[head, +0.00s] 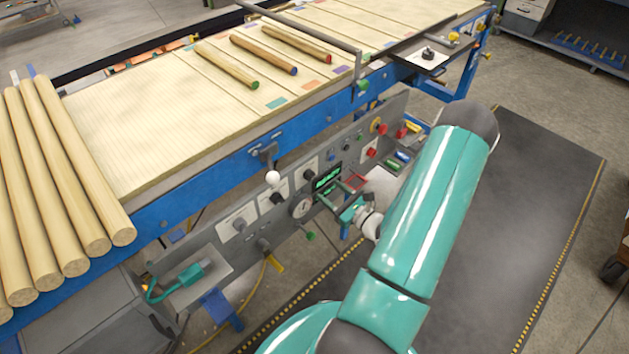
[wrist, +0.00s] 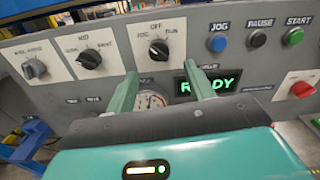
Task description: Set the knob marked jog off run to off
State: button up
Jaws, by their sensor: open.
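The knob marked jog off run (wrist: 160,49) is a dark rotary knob on a white plate, with JOG at left, OFF at top and RUN at right. Its pointer is too small to read clearly. The same knob shows small in the head view (head: 310,173). My gripper (wrist: 160,72) is open and empty, facing the panel, with its two green fingers apart. In the wrist view the knob appears just above and between the fingertips, with no visible contact. In the head view my gripper (head: 333,190) is in front of the panel.
Two other knobs, MID (wrist: 89,60) and a left one (wrist: 34,69), sit beside it. A READY display (wrist: 207,86), blue JOG button (wrist: 218,44), black PAUSE, green START and a red switch (wrist: 301,89) are to the right. A white ball-ended lever (head: 272,177) stands out above the panel.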

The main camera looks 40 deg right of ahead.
aim_at(314, 179)
jog(key=w, duration=0.7)
jog(key=shift+a, duration=0.15)
jog(key=shift+c, duration=0.2)
jog(key=c, duration=0.9)
